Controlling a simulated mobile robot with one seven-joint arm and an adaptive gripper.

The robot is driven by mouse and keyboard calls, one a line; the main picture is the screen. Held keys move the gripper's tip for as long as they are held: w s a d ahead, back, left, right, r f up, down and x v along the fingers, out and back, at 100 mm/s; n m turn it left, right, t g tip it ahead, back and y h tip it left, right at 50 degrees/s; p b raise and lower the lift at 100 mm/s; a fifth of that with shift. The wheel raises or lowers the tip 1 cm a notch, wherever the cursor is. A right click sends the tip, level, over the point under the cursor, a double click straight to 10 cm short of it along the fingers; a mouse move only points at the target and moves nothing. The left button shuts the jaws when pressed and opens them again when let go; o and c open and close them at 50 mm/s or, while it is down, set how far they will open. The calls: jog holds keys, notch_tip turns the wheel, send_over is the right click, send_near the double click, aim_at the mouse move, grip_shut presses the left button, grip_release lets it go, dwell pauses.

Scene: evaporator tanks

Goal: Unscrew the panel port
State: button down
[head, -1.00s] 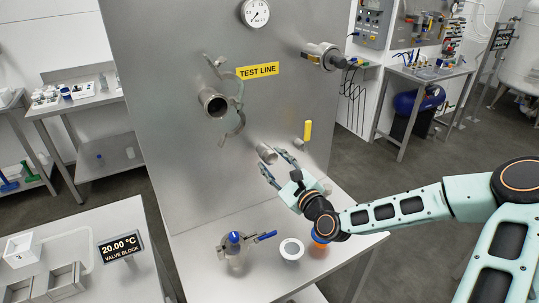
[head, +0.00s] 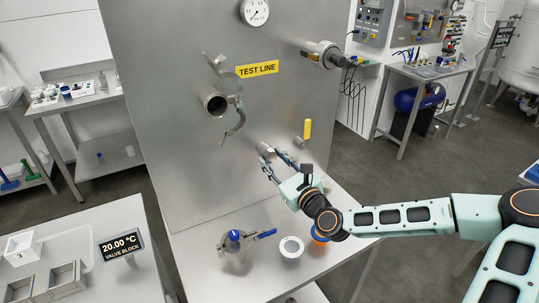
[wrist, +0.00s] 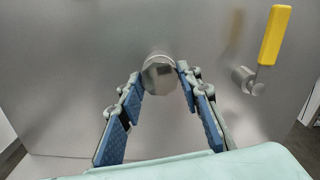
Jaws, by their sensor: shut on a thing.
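The panel port (head: 264,147) is a short metal stub low on the steel panel, largely hidden by my fingers in the head view. In the wrist view its faceted metal cap (wrist: 159,76) faces me, near the top middle. My gripper (head: 271,156) reaches it from the front. In the wrist view my gripper (wrist: 160,80) has one blue-padded finger on each side of the cap, with the tips closed on it. The cap's joint with the panel is hidden behind its face.
A yellow-handled valve (head: 307,131) sits close to the right of the port. An open pipe (head: 214,102) with a clamp is above left. On the bench below are a blue-handled valve (head: 235,240), a white ring (head: 291,247) and an orange-and-blue item (head: 319,236).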

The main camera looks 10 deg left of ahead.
jog(key=n+b, duration=0.1)
jog(key=n, duration=0.1)
jog(key=shift+f+n, duration=0.1)
jog(key=shift+n, duration=0.3)
jog(key=shift+n+b, duration=0.35)
jog(key=shift+n, duration=0.85)
jog(key=n+b, duration=0.1)
jog(key=n, duration=0.2)
jog(key=shift+n+b, duration=0.45)
jog(key=shift+n, duration=0.55)
jog(key=n+b, duration=0.1)
jog(key=n, duration=0.1)
jog(key=shift+n, duration=0.3)
jog(key=shift+n+b, duration=0.7)
jog(key=shift+n, duration=0.6)
